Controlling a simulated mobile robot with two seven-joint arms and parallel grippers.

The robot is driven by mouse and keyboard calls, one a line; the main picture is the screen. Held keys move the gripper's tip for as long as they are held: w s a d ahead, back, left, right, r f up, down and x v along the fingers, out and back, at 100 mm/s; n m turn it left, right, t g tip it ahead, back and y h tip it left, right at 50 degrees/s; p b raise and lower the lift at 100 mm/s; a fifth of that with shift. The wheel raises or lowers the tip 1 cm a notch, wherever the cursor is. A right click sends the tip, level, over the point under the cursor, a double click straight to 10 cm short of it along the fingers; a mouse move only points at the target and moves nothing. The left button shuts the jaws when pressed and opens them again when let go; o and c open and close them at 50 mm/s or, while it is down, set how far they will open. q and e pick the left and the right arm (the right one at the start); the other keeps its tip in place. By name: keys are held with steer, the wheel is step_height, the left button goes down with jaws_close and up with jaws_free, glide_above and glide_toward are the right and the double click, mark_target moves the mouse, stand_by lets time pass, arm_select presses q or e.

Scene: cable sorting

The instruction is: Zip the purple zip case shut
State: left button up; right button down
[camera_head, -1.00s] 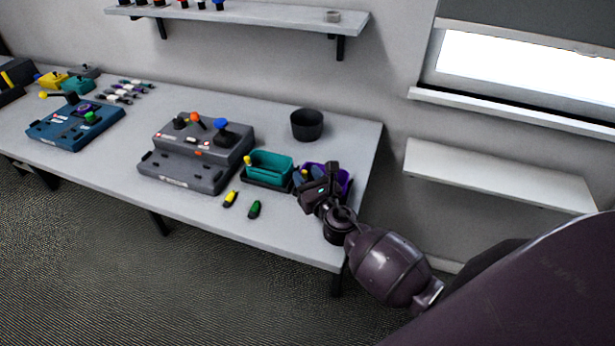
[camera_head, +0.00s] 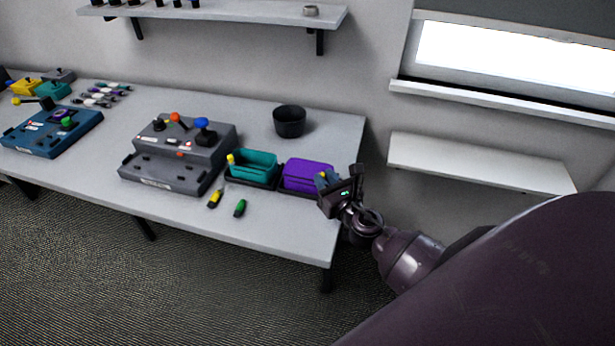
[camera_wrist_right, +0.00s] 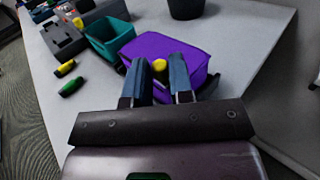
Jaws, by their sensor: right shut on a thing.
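The purple zip case (camera_head: 306,173) sits near the right end of the table, and its top now looks covered by a flat purple lid. It also shows in the right wrist view (camera_wrist_right: 184,48). My right gripper (camera_head: 326,180) is at the case's right end. In the right wrist view its two blue fingers (camera_wrist_right: 158,72) are shut on the yellow zip pull (camera_wrist_right: 159,65). The fingers hide part of the case's near edge. My left gripper is not in view.
An open teal case (camera_head: 254,164) with a yellow pull stands just left of the purple one. A yellow marker (camera_head: 215,198) and a green one (camera_head: 240,208) lie in front. A black bowl (camera_head: 289,121) stands behind, and a grey control box (camera_head: 180,150) is further left.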

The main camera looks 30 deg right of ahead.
steer(key=shift+s+d, duration=0.15)
steer(key=shift+d, duration=0.05)
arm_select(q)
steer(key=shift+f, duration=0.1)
arm_select(e)
steer(key=c, duration=1.1)
jaws_free()
steer(key=shift+r, duration=0.1)
arm_select(q)
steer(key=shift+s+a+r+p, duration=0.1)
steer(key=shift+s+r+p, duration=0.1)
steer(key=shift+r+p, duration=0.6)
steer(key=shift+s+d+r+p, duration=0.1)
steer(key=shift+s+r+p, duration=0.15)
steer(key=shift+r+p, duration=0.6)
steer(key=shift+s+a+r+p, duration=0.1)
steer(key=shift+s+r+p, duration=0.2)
steer(key=shift+p, duration=0.95)
arm_select(e)
steer(key=shift+r, duration=9.9)
